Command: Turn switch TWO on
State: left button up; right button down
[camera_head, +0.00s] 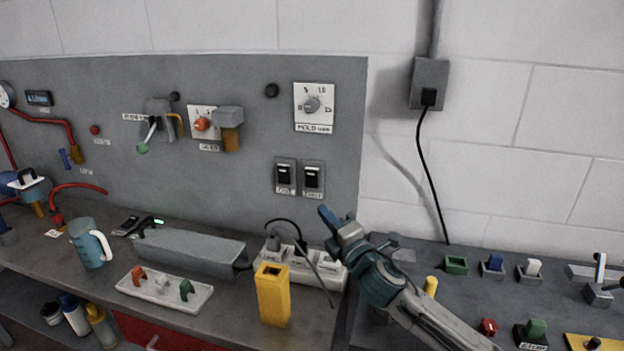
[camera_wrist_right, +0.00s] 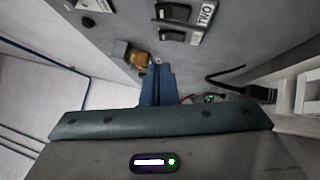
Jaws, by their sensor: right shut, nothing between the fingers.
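Two black rocker switches on white-labelled plates sit side by side low on the grey wall panel: a left switch (camera_head: 285,173) and a right switch (camera_head: 312,175). The labels are small; the right one appears to be switch TWO. I cannot tell their on or off positions. In the right wrist view two black switches (camera_wrist_right: 173,36) show sideways at the top, with a partly legible label. My right gripper (camera_head: 326,214) is shut and empty, its blue fingers below the right switch and apart from it. The fingers also show in the wrist view (camera_wrist_right: 158,85).
A power strip (camera_head: 298,276) with plugs and cords lies below my right gripper. A yellow box (camera_head: 272,296) stands in front of it. A dial plate (camera_head: 313,107) is above the switches. The wall around the switches is clear. A grey duct (camera_head: 190,249) lies left.

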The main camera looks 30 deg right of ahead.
aim_at(307, 171)
jog(key=p+x, duration=0.2)
jog(key=x, duration=0.1)
jog(key=d+p+x, duration=0.1)
jog(key=p+x, duration=0.1)
jog(key=x, duration=0.2)
jog(key=d+p+x, duration=0.1)
jog(key=p+x, duration=0.1)
jog(key=x, duration=0.2)
jog(key=shift+d+r, duration=0.25)
jog(key=shift+r, duration=0.15)
pick_arm(q)
notch_tip(307, 171, up, 6)
jog(key=shift+w+d+r, duration=0.25)
jog(key=shift+w+d, duration=0.05)
jog(key=shift+d, duration=0.05)
pick_arm(e)
jog(key=shift+w+d, duration=0.1)
jog(key=shift+w, duration=0.05)
jog(key=shift+w+d+r+p, duration=0.2)
jog(key=shift+d+p, duration=0.1)
jog(key=shift+p, duration=0.25)
pick_arm(q)
jog(key=shift+w+d+r, duration=0.2)
jog(key=shift+r, duration=0.25)
pick_arm(e)
jog(key=shift+a, duration=0.1)
